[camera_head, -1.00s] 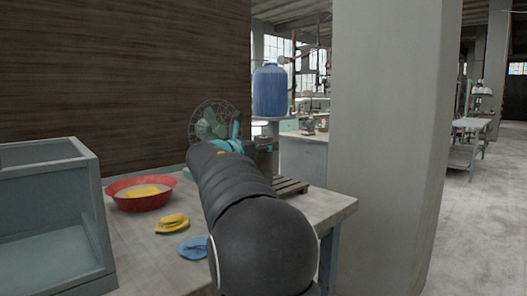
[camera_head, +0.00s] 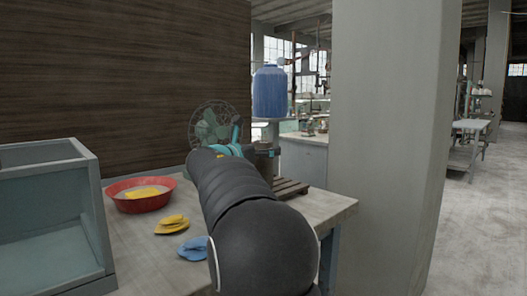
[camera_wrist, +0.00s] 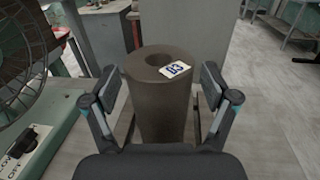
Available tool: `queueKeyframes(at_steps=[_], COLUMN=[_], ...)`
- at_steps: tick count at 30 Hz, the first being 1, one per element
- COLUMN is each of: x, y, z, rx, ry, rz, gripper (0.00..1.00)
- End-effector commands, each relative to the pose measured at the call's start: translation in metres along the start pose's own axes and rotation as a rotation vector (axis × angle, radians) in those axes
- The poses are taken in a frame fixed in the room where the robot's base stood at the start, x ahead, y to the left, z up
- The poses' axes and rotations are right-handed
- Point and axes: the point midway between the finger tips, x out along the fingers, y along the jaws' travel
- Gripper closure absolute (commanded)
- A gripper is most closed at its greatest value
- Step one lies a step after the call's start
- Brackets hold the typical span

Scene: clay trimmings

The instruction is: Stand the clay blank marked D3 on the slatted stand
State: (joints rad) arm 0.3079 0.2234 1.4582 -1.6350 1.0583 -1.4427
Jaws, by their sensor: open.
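The clay blank D3 (camera_wrist: 160,110) is a dark brown upright cylinder with a round hole in its top. A white label reading D3 lies on its top face. My gripper (camera_wrist: 158,86) is open, with one finger on each side of the blank and visible gaps between. The blank stands on the slatted stand (camera_wrist: 205,120), whose slats show beside it; its base is partly hidden. In the head view, the blank (camera_head: 265,163) is partly behind my gripper (camera_head: 232,145), and the brown stand (camera_head: 292,187) shows near the table's right corner.
A green fan (camera_wrist: 22,70) stands close at the left. On the table are a red bowl (camera_head: 128,203) with a yellow item, a yellow cloth (camera_head: 172,226), a blue cloth (camera_head: 194,248) and a glass-sided box (camera_head: 50,225). A grey pillar (camera_head: 390,150) rises at the right.

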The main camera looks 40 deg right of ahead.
Motion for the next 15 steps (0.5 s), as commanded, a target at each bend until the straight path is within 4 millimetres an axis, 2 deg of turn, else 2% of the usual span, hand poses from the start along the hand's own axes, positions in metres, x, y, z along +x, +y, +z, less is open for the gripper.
queueKeyframes(at_steps=[5, 15], x=[-0.027, -0.092], y=[0.001, 0.001], z=[-0.001, -0.001], rx=[0.001, 0.0], ry=[0.0, 0.001], rz=[0.005, 0.005], gripper=[0.14, 0.14])
